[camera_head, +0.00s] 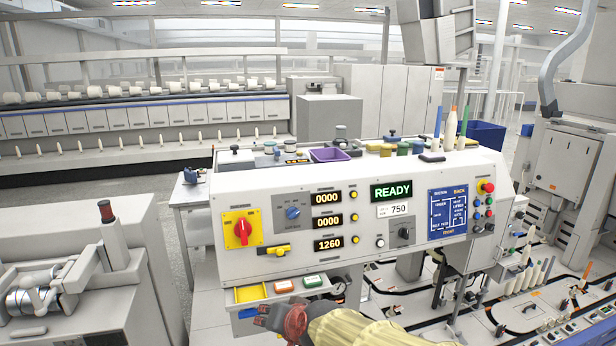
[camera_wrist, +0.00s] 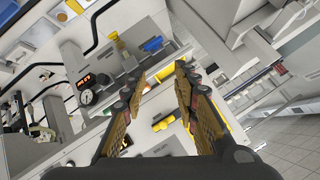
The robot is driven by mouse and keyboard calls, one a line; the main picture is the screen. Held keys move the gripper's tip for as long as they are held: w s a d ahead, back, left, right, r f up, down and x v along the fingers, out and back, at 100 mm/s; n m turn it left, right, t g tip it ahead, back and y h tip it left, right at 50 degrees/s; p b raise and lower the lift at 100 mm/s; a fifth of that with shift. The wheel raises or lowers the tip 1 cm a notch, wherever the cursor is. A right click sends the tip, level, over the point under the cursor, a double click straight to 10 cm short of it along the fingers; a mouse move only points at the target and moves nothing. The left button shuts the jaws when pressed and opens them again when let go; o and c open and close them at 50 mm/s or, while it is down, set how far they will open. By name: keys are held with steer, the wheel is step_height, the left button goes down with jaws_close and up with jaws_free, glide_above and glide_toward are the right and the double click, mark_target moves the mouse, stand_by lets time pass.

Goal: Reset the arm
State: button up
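My arm in a pale yellow sleeve enters the head view at the bottom centre. My gripper (camera_head: 262,318) is dark and sits low in front of the machine, just below an open drawer (camera_head: 262,294) with a yellow inside. In the wrist view my gripper (camera_wrist: 160,80) shows two fingers spread apart with nothing between them. Past the fingertips there are a white surface with a yellow part (camera_wrist: 164,122) and a dark box with a gauge (camera_wrist: 87,97).
The white control console (camera_head: 360,260) stands close ahead, with a red rotary switch (camera_head: 242,228) and a READY display (camera_head: 393,191). A purple tray (camera_head: 330,155) and several spools sit on its top. A grey machine (camera_head: 90,270) stands at left; a bobbin track (camera_head: 535,310) runs at right.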

steer(key=s+d+r+n+g+h, duration=0.1)
steer(key=s+d+h, duration=0.4)
steer(key=s+d, duration=2)
steer(key=shift+s+d+r+n+g, duration=0.15)
steer(key=shift+d+r+n+g, duration=0.15)
steer(key=shift+d+r+g, duration=0.7)
steer(key=shift+d+f, duration=0.15)
steer(key=shift+f, duration=0.1)
